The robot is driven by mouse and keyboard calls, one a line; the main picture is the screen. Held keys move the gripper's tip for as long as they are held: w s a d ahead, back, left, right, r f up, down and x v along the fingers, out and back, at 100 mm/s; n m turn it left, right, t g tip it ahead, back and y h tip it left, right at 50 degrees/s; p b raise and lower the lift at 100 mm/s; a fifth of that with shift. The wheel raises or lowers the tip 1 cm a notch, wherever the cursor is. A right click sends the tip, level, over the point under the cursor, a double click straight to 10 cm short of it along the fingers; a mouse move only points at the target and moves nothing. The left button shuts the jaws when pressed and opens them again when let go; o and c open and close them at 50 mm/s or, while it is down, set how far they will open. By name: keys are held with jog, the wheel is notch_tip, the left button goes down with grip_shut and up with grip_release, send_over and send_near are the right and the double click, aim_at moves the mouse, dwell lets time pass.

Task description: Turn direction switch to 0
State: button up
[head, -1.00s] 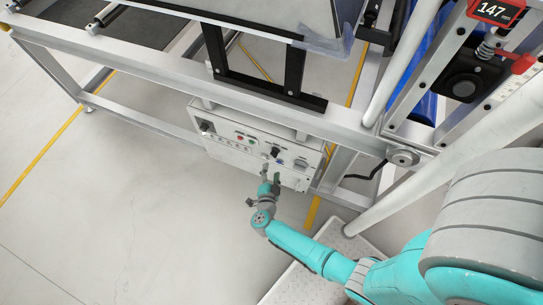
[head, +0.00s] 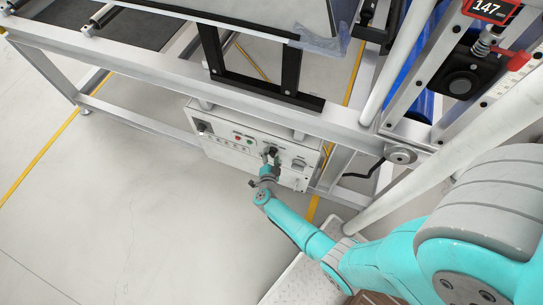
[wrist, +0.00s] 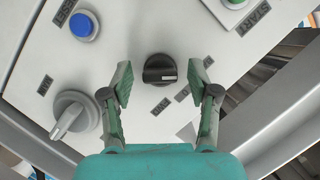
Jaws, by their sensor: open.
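A black rotary switch (wrist: 160,70) with a white mark on its knob sits on the light grey control panel (wrist: 135,30) in the wrist view. Small dark labels lie around it, too blurred to read surely. My gripper (wrist: 161,82) is open, with one finger on each side of the black switch and a gap on both sides. In the head view my gripper (head: 270,158) is at the front of the control box (head: 225,150), and the black switch (head: 273,151) shows just beyond the fingertips.
A grey rotary knob (wrist: 72,115) and a blue button (wrist: 84,25) are on the panel to the left. A green button (wrist: 237,2) is at the upper right. A metal frame beam (head: 250,105) runs above the box. The floor in front is clear.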

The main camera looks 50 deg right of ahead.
grip_shut()
jog(key=shift+m, duration=0.3)
jog(key=m+t, duration=0.2)
jog(key=shift+s+f+m, duration=0.1)
jog(key=shift+f+m, duration=0.05)
jog(key=shift+m, duration=0.15)
jog(key=shift+m+t+h, duration=0.6)
jog(key=shift+m+t, duration=0.1)
jog(key=shift+m, duration=1.2)
grip_release()
